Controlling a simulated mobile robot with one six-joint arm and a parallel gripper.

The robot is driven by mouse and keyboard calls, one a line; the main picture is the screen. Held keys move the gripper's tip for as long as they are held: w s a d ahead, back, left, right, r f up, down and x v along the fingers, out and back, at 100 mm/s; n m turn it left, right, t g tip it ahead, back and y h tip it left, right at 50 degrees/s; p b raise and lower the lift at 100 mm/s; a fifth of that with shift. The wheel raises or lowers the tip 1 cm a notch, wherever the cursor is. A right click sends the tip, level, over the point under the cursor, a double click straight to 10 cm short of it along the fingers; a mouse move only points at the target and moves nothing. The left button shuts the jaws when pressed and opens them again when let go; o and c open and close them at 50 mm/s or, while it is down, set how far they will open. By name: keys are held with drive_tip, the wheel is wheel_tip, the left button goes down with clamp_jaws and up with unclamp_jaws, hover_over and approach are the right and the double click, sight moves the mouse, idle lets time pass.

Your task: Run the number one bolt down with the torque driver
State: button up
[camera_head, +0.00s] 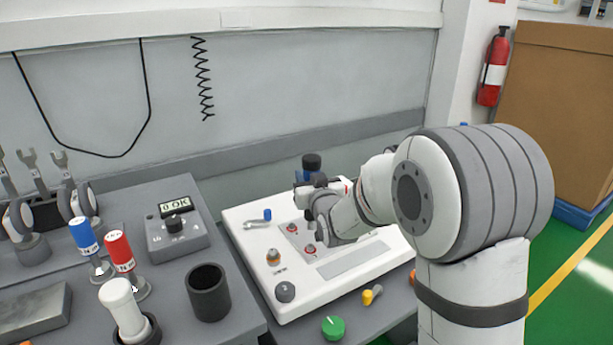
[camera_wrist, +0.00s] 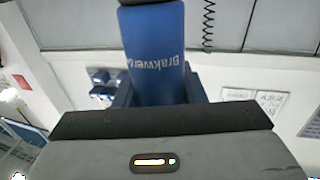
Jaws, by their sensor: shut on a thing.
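My gripper (camera_head: 310,188) is over the white panel (camera_head: 345,290) and is shut on a blue torque driver (camera_wrist: 155,50). The driver's body carries white lettering, partly readable as "Brakwer". In the head view, the driver's dark cap (camera_head: 311,161) stands up above the jaws, roughly upright. Its lower end is hidden by my gripper, so I cannot tell whether it touches a bolt. Red-ringed fittings (camera_head: 292,228) and (camera_head: 309,250) show on the panel in front of my gripper. Their numbers are too small to read.
On the left bench stand a blue-handled tool (camera_head: 83,235), a red-handled tool (camera_head: 119,250), a white-handled tool (camera_head: 122,305), a black cup (camera_head: 208,292) and a box reading "0 OK" (camera_head: 175,238). A green knob (camera_head: 333,327) is at the panel's front. A wall rises behind.

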drive_tip(key=shift+a+b, duration=0.1)
drive_tip(key=shift+b, duration=0.35)
drive_tip(key=shift+s+f, duration=0.1)
drive_tip(key=shift+f, duration=0.05)
wheel_tip(320, 180, down, 5)
drive_tip(key=b, duration=0.6)
drive_tip(key=shift+f, duration=0.15)
drive_tip(key=shift+b, duration=0.55)
